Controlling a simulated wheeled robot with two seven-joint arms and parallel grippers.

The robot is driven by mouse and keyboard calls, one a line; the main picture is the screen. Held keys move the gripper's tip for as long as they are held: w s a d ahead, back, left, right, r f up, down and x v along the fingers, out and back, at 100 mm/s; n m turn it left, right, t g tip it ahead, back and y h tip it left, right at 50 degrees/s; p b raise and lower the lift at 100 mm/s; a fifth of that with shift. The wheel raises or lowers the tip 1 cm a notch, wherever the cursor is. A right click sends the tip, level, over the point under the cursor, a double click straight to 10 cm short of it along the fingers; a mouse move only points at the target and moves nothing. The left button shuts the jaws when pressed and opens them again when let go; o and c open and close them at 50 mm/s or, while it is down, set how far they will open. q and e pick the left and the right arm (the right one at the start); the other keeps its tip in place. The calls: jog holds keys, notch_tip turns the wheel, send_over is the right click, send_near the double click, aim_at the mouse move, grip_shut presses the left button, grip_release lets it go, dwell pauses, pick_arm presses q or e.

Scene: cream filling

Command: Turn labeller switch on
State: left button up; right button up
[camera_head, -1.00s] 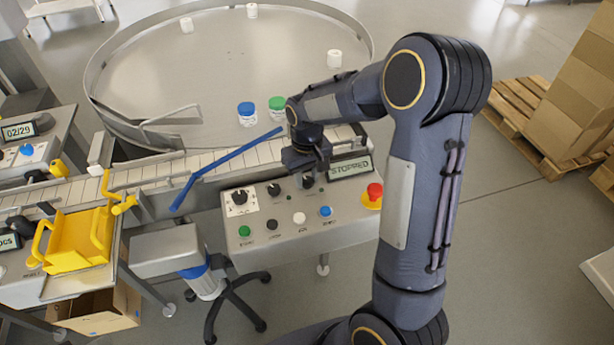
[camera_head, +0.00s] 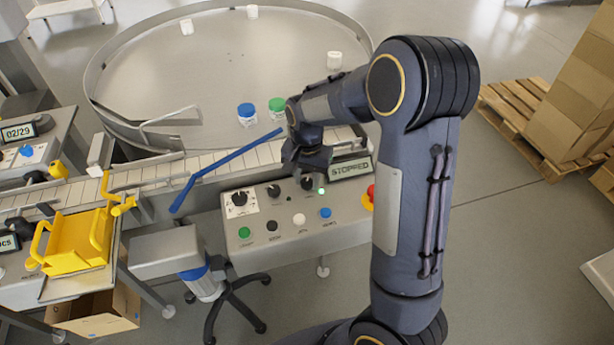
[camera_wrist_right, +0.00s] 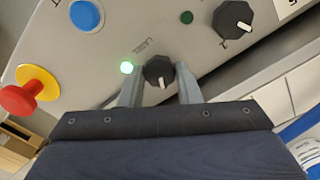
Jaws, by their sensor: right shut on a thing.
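The control panel (camera_head: 285,241) stands in front of the conveyor, with several black rotary switches. My right gripper (camera_head: 307,172) reaches down to the panel's upper right switch (camera_head: 307,184). In the right wrist view its two fingers are shut on this black switch (camera_wrist_right: 158,72), one on each side. The switch's white pointer faces the gripper's palm. A small green lamp (camera_wrist_right: 126,67) beside the switch is lit, and it also shows in the head view (camera_head: 321,190). My left gripper is not in view.
A display reading STOPPED (camera_head: 351,168) and a red stop button (camera_head: 371,193), partly hidden by my arm, are close by. A blue rail (camera_head: 225,160) crosses the conveyor (camera_head: 160,172). Blue-lidded (camera_head: 246,115) and green-lidded (camera_head: 277,111) jars stand on the turntable.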

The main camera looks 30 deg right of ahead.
aim_at(307, 181)
jog(key=shift+m, duration=0.4)
jog(key=o, duration=1)
jog(key=shift+c, duration=0.2)
notch_tip(307, 181, up, 8)
jog(key=shift+f, duration=0.1)
